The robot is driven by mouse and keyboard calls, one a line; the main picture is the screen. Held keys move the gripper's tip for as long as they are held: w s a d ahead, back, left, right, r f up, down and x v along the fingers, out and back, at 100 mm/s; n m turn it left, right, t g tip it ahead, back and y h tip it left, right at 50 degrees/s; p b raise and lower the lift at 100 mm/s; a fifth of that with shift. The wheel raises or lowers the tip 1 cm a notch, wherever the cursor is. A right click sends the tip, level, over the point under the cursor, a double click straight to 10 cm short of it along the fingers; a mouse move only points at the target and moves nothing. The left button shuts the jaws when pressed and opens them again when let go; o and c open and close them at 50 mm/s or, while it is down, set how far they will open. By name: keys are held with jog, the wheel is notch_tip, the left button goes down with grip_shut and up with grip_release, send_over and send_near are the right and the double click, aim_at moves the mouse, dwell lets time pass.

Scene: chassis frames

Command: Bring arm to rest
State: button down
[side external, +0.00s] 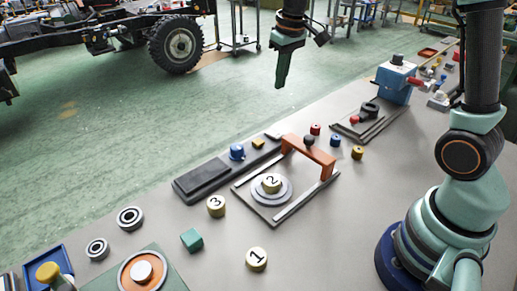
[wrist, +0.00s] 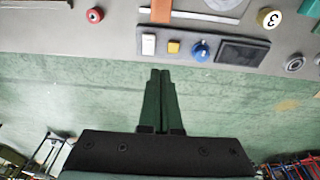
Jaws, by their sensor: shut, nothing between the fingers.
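My gripper (side external: 281,80) hangs in the upper middle of the side view, pointing down, above and beyond the far edge of the grey table (side external: 330,225). It is shut and empty. In the wrist view the two green fingers of my gripper (wrist: 161,73) lie together, with green floor behind them. My arm's base stands at the right of the side view, on a dark blue foot. The fingers touch nothing on the table.
A fixture with an orange bridge (side external: 309,157) holds the disc numbered 2 (side external: 271,183). Discs 3 (side external: 216,206) and 1 (side external: 256,259) lie nearby. A blue block device (side external: 394,82) stands farther back. The air around my gripper is clear.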

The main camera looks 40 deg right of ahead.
jog(key=s+a+r+t, duration=0.1)
jog(key=s+a+r, duration=0.1)
jog(key=s, duration=0.6)
jog(key=s+a+r+t, duration=0.1)
jog(key=s+a+t, duration=0.1)
jog(key=s, duration=0.6)
jog(key=shift+s+a+r+t, duration=0.15)
jog(key=shift+s+r+t, duration=0.15)
jog(key=shift+r, duration=0.05)
